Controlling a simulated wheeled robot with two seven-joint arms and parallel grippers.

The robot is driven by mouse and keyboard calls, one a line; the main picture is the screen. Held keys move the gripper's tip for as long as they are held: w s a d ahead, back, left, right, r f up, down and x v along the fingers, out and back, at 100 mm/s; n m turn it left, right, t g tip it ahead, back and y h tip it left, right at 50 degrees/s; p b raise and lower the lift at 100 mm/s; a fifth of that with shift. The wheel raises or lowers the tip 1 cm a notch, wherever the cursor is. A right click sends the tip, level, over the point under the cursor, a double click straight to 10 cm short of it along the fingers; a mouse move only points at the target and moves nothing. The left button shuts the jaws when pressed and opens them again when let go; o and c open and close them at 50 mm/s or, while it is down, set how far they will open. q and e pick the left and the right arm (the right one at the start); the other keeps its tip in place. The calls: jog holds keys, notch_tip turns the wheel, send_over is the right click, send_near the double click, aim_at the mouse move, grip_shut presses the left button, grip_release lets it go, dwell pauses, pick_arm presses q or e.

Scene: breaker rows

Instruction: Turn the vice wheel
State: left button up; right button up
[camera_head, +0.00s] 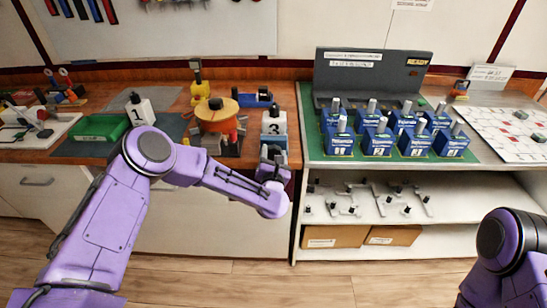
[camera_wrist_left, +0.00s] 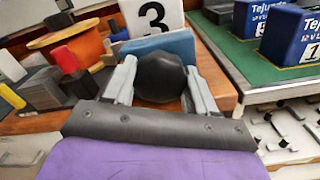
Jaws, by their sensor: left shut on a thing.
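The vice wheel is a black rounded knob (camera_wrist_left: 160,77) on the front of a blue vice body (camera_wrist_left: 158,46), at the table's front edge. In the head view the blue vice (camera_head: 276,142) stands under a white block marked 3. My left gripper (camera_head: 272,160) is at the front of the vice, and my arm partly hides the wheel there. In the left wrist view my left gripper (camera_wrist_left: 160,88) is shut on the wheel, with one grey finger on each side of it. My right arm shows at the lower right, but its gripper is out of view.
An orange spool (camera_head: 216,112) and small blocks lie to the left. Blue numbered boxes (camera_head: 413,143) stand on a green mat to the right. Open shelves (camera_head: 450,187) are below the mat.

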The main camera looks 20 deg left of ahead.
pick_arm(q)
jog(key=m+b, duration=0.1)
jog(key=m, duration=0.2)
jog(key=shift+f+b, duration=0.15)
jog(key=shift+b, duration=0.2)
jog(key=shift+m+b, duration=0.5)
jog(key=shift+m, duration=1.1)
jog(key=o, duration=1)
jog(key=shift+o, duration=0.2)
jog(key=b+v, duration=0.3)
jog(key=v, duration=0.7)
jog(key=shift+s, duration=0.3)
jog(key=shift+d, duration=0.1)
jog(key=shift+c, duration=0.3)
